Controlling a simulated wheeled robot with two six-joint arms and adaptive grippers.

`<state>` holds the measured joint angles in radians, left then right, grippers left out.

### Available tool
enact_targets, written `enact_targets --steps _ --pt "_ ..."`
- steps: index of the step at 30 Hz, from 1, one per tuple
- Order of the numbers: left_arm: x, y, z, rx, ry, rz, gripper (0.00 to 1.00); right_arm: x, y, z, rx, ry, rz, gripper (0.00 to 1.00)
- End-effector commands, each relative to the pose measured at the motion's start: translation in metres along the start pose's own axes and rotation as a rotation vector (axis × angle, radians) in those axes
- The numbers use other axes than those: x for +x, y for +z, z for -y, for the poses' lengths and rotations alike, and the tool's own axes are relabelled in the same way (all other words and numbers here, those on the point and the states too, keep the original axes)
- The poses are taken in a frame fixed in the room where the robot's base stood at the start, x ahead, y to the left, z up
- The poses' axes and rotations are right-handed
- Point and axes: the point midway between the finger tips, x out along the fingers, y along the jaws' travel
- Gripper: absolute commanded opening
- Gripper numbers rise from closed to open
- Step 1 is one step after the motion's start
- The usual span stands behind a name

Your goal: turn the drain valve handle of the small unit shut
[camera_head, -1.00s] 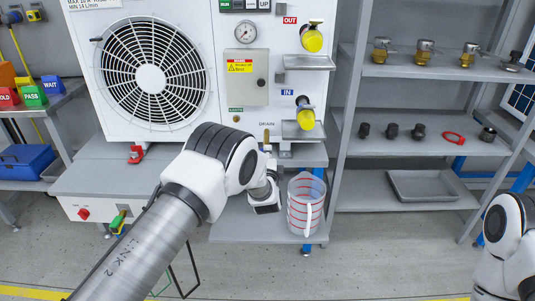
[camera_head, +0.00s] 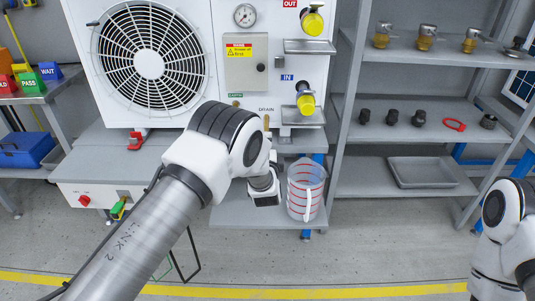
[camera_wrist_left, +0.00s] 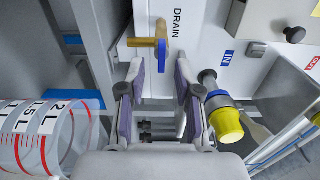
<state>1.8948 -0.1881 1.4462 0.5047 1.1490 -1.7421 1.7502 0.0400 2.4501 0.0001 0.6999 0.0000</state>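In the head view a small brass part of the valve (camera_head: 266,122) shows above my wrist. My left gripper (camera_wrist_left: 159,72) is open, its two fingers apart on either side of the space in front of the valve. The handle is beyond the fingertips and nothing is held. In the head view my left gripper is mostly hidden by my own arm. My right arm shows at the right edge; its gripper is out of view.
A clear jug with red rings (camera_head: 305,187) stands close right of my left wrist on a low shelf. A yellow-capped IN fitting (camera_wrist_left: 227,122) is close to the right finger. The fan unit (camera_head: 112,115) is left; grey shelving (camera_head: 400,140) is right.

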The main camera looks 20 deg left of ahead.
Motion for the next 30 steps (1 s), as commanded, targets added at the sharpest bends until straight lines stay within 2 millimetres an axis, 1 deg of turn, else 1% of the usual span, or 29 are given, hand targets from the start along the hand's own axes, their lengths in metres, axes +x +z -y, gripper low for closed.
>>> enact_targets --steps 1,6,9,12,15,26,28,29,30 --pt "-0.013 -0.002 0.0 0.004 0.003 -0.003 0.33 0.0 0.0 0.0 0.0 0.0 0.0 0.4" --pt "-0.058 -0.002 0.0 0.004 0.002 -0.004 0.33 0.0 0.0 0.0 0.0 0.0 0.0 0.4" --pt "-0.079 -0.002 0.0 0.005 0.002 -0.004 0.33 0.0 0.0 0.0 0.0 0.0 0.0 0.4" --pt "-0.091 -0.001 0.0 0.002 0.001 -0.002 0.33 0.0 0.0 0.0 0.0 0.0 0.0 0.4" --pt "-0.096 -0.001 0.0 0.001 0.001 -0.001 0.33 0.0 0.0 0.0 0.0 0.0 0.0 0.4" --pt "-0.096 -0.001 -0.001 0.001 0.001 -0.001 0.33 0.0 0.0 0.0 0.0 0.0 0.0 0.4" --pt "-0.097 0.002 -0.009 0.002 0.014 0.003 0.33 0.0 0.0 0.0 0.0 0.0 0.0 0.4" --pt "-0.097 0.007 -0.015 0.002 0.025 0.012 0.33 0.0 0.0 0.0 0.0 0.0 0.0 0.4" --pt "-0.098 0.018 -0.027 0.0 0.048 0.032 0.33 0.0 0.0 0.0 0.0 0.0 0.0 0.4"
